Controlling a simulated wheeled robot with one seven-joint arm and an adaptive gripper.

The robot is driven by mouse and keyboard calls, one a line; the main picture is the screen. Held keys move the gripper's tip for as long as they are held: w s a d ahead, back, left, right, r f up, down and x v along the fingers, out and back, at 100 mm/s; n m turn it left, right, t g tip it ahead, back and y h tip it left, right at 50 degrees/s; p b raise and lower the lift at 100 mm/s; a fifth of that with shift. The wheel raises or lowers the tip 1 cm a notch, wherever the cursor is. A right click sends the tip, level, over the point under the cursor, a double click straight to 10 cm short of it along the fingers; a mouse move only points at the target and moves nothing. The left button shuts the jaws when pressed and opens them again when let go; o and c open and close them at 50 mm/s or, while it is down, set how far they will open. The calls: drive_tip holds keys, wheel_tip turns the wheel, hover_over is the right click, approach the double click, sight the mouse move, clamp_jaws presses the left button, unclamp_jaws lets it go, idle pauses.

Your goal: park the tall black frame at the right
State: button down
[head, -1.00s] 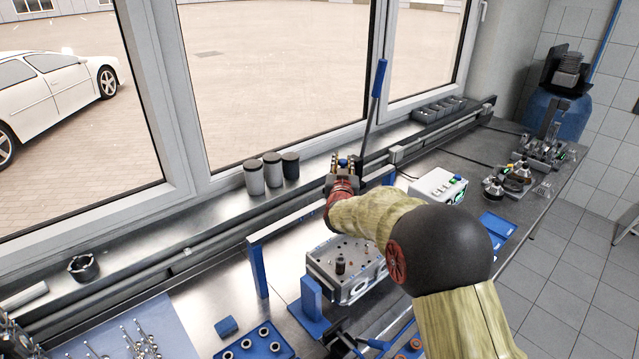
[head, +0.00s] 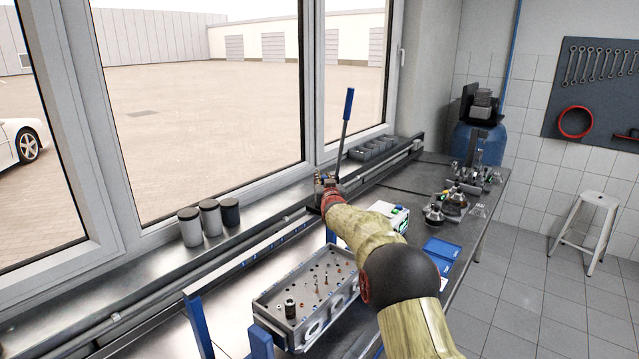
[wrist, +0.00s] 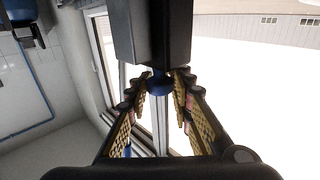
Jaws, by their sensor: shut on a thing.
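My gripper (head: 322,181) is at mid-picture in the head view, above the rail side of the bench. In the wrist view its fingers (wrist: 160,88) are closed around a small blue knob (wrist: 158,82). A large dark block (wrist: 152,30), seemingly part of the tall black frame, fills the top of that view just beyond the fingertips. In the head view a thin black lever with a blue handle (head: 348,105) rises beside my gripper and leans slightly right. The lower part of the frame is hidden behind my gripper and arm.
A long rail (head: 400,155) runs under the window to the right. A grey cylinder head (head: 305,290) lies below my arm, with a blue post (head: 198,325) left of it. Metal parts (head: 455,195) stand at the bench's right. Three jars (head: 210,220) stand on the sill.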

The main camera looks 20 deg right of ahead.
drive_tip(key=shift+d, duration=0.2)
drive_tip(key=c, duration=1.6)
unclamp_jaws()
drive_tip(key=shift+s, duration=0.1)
drive_tip(key=s, duration=0.3)
drive_tip(key=s+a, duration=0.1)
drive_tip(key=s, duration=0.3)
drive_tip(key=s+a, duration=0.1)
drive_tip(key=s, duration=0.3)
drive_tip(key=shift+s+a, duration=0.15)
drive_tip(key=shift+s, duration=0.1)
